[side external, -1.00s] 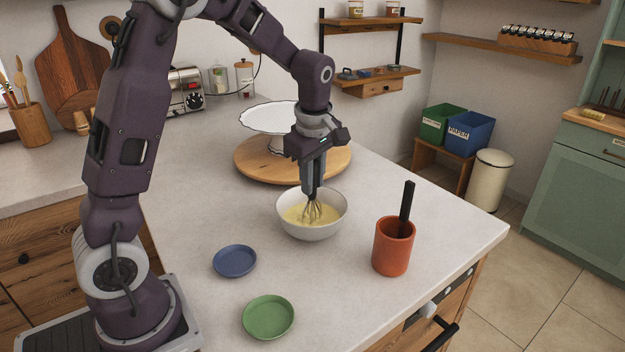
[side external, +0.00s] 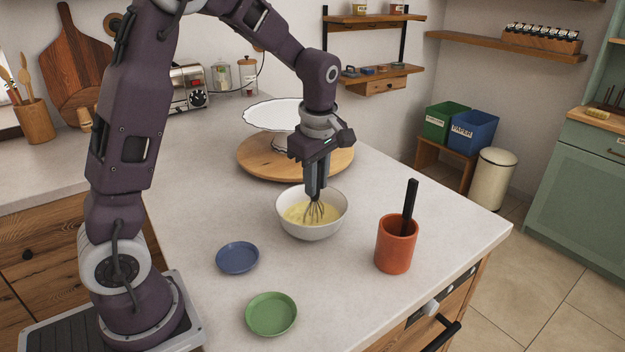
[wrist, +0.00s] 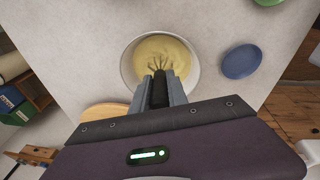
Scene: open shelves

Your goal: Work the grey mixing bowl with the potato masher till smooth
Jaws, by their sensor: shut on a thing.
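The grey mixing bowl (side external: 312,229) stands on the counter and holds a pale yellow mixture (side external: 298,212). My gripper (side external: 315,190) points down over the bowl and is shut on the dark handle of a wire whisk (side external: 314,211). The whisk's wires are down in the mixture. The tool held looks like a whisk, not a potato masher. In the wrist view the bowl (wrist: 126,68) lies beyond my gripper (wrist: 160,92), with the whisk wires (wrist: 158,64) inside it. A black handle (side external: 411,200) stands up from an orange-red crock (side external: 396,246); its lower end is hidden.
A blue plate (side external: 237,257) and a green plate (side external: 271,314) lie on the counter left of and in front of the bowl. A white cake stand (side external: 262,116) on a round wooden board (side external: 256,164) stands behind it. The counter's right edge is beyond the crock.

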